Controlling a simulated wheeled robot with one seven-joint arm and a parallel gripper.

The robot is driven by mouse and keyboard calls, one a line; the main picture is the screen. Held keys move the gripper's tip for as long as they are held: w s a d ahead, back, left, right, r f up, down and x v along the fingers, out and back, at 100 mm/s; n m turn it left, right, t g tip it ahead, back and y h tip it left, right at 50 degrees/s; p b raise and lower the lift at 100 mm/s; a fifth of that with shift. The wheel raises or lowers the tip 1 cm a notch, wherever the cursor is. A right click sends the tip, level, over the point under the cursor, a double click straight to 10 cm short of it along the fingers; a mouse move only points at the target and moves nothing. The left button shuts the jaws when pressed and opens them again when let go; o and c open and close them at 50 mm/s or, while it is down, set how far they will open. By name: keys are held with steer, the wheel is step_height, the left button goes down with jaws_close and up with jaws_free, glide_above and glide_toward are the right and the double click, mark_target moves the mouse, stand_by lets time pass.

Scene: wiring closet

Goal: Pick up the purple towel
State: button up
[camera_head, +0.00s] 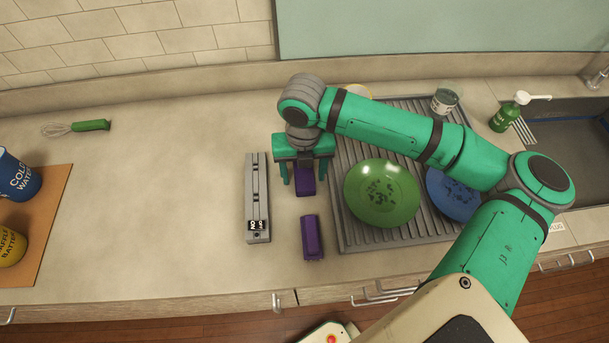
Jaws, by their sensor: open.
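Two small purple things are on the counter, left of the grey ribbed draining board (346,232). One purple piece (305,186) is directly at my gripper (305,175), showing between its two teal fingers. My gripper is open and points down, with a finger on either side of this piece. I cannot tell whether the fingers touch it. The other purple piece (312,238) is long and narrow and lies apart, nearer the counter's front edge. Neither clearly looks like a folded cloth, so I cannot tell which is the towel. My wrist hides the far end of the upper piece.
A long grey device (257,200) with a black label lies close left of my gripper. A green bowl (381,193) and a blue plate (451,194) sit on the draining board. A green soap bottle (508,114) stands by the sink (565,130). The counter's left middle is clear.

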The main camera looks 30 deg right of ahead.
mark_target(306, 174)
steer(key=shift+d, duration=0.1)
steer(key=shift+c, duration=0.6)
steer(key=c, duration=1)
steer(key=shift+r, duration=0.1)
steer(key=shift+w+r, duration=0.1)
steer(key=shift+r, duration=0.45)
steer(key=r, duration=0.2)
steer(key=shift+s+d+r, duration=0.25)
steer(key=shift+r, duration=0.1)
steer(key=s+d+r, duration=0.8)
steer(key=s+r, duration=0.1)
steer(key=s, duration=0.2)
